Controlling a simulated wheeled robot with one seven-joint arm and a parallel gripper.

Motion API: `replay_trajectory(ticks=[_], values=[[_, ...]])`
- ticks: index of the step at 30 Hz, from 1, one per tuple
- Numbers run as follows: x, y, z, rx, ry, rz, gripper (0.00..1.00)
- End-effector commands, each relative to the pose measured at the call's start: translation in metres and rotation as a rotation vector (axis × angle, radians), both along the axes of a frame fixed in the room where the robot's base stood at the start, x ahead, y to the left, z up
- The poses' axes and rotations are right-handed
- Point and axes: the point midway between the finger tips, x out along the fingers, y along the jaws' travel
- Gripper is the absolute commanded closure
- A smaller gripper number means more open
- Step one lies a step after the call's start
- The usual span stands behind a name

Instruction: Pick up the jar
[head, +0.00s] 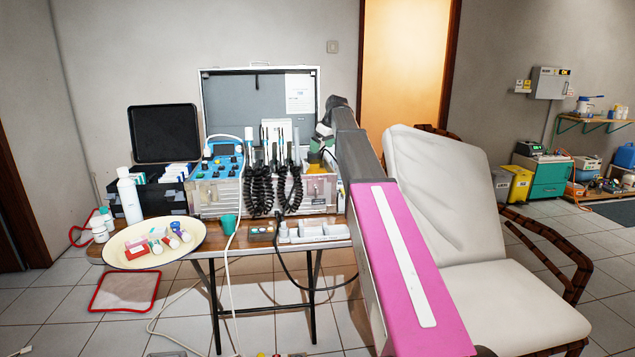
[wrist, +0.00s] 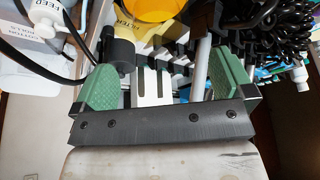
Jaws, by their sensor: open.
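My gripper (wrist: 165,75) is open, its two green pads apart with nothing held between them. In the head view my gripper (head: 324,131) is above the right end of the equipment case. An amber, rounded container (wrist: 152,8), the most jar-like thing near my gripper, is cut off by the top edge of the wrist view, beyond the fingertips. Amber also shows just below my gripper in the head view (head: 314,158), partly hidden by my arm. Small white lidded containers (head: 99,231) stand at the table's left end.
The open case (head: 207,205) stands on a folding table (head: 176,245), with black coiled cords (head: 262,190) near its middle. A white bottle (wrist: 42,17) and dark tubes lie left of my gripper. A reclined chair (head: 445,190) is right of the table.

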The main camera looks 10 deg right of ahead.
Motion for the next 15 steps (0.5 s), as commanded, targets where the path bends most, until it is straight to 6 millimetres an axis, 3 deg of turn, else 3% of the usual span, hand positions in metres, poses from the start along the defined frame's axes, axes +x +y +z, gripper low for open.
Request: replay_trajectory(ticks=[4, 15], values=[[0.006, 0.006, -0.022, 0.000, 0.001, 0.000, 0.00], [0.013, 0.011, -0.052, 0.000, 0.001, 0.000, 0.00]])
